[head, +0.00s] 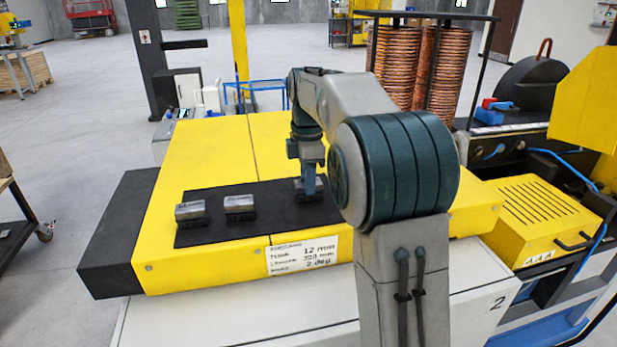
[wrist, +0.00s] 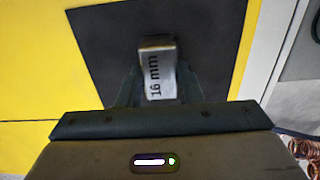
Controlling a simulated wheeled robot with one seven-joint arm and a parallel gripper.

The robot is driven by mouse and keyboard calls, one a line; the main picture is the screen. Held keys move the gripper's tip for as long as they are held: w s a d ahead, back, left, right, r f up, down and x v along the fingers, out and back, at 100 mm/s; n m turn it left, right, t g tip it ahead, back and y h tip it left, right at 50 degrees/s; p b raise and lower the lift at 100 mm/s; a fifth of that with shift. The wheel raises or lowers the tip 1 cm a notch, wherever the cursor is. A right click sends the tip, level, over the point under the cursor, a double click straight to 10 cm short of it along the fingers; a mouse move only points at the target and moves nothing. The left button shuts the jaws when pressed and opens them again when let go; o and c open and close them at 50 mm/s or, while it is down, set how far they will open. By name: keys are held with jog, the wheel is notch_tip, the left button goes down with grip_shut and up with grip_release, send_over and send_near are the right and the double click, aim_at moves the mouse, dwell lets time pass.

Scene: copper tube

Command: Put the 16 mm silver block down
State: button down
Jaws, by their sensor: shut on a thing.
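The 16 mm silver block (wrist: 157,72) is between the fingers of my gripper (wrist: 157,90) in the wrist view, its "16 mm" marking facing the camera. My gripper is shut on it. In the head view my gripper (head: 309,190) points down over the right part of the black mat (head: 262,225), and the block (head: 301,184) shows partly behind the fingers. It is low over the mat; I cannot tell whether it touches. Two other silver blocks stand on the mat's left part, one at the far left (head: 190,209) and one beside it (head: 239,203).
The mat lies on a yellow machine top (head: 215,150) with a label (head: 302,255) reading 12 mm on its front. Copper coils (head: 436,70) and a yellow vented box (head: 540,215) stand to the right. Bare mat lies between the middle block and my gripper.

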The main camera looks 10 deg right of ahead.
jog(key=shift+f, duration=0.1)
jog(key=c, duration=1)
grip_release()
notch_tip(320, 180, up, 11)
jog(key=shift+s+a+f+m+t+p, duration=0.1)
jog(key=shift+s+f+m+t, duration=0.55)
jog(key=shift+s+f+m, duration=3.15)
jog(key=shift+s+a+f+m+t+p, duration=0.1)
jog(key=shift+s+f+m+t, duration=1.2)
jog(key=shift+s, duration=4.25)
jog(key=shift+s+f+m+t+p, duration=0.1)
jog(key=shift+s+f+m, duration=2.8)
jog(key=shift+s+m, duration=1.4)
jog(key=shift+s+n, duration=0.4)
